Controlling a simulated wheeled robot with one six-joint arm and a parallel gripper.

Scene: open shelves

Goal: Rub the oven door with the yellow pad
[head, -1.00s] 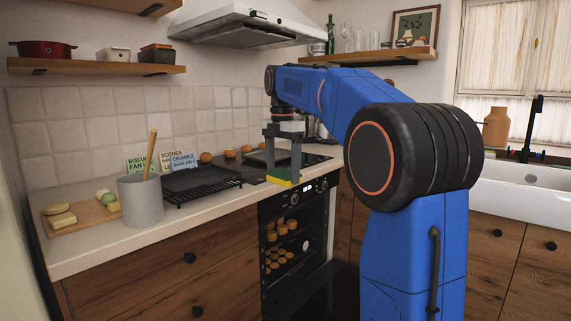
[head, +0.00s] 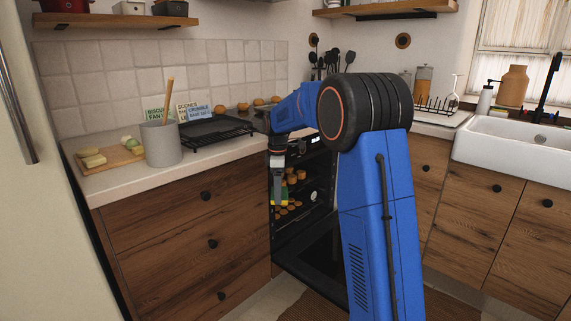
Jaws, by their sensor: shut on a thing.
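My gripper (head: 279,194) points down in front of the oven (head: 318,168) and is shut on the pad (head: 280,202), which shows green and yellow and is small in the picture. The oven is open, with round baked goods on its racks. The oven door (head: 318,258) is a dark panel folded down low in front of it, partly hidden behind my arm. The pad is above the level of the door and looks apart from it. The exact distance is hard to tell.
Wooden drawers (head: 190,235) stand left of the oven. On the counter above are a grey crock (head: 161,144), a board with food (head: 110,159) and a dark rack (head: 215,136). A white sink (head: 515,145) is at the right. A mat (head: 312,306) lies on the floor.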

